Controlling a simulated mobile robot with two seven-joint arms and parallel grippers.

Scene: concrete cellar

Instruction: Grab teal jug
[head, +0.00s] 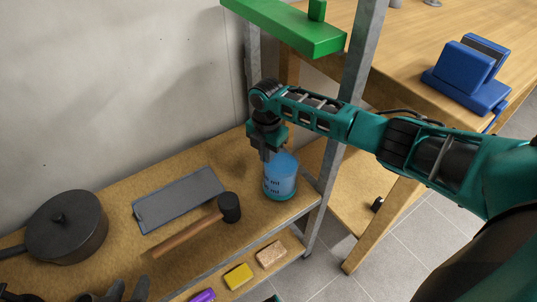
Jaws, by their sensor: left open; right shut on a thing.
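The teal jug (281,183) is a see-through blue vessel with a teal base, upright at the right end of the wooden shelf. My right gripper (267,155) comes down from above and is shut on the jug's upper left side. Its fingers hide part of the jug's rim, and I cannot tell whether the jug's base touches the shelf. My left gripper (127,291) is open and empty at the bottom left edge of the picture, partly cut off.
A black lidded pan (66,226), a grey flat tray (178,200) and a mallet (190,234) lie on the shelf (110,195). A metal post (345,110) stands right of the jug. Sponges (239,276) lie below. A green shelf piece (285,25) hangs above.

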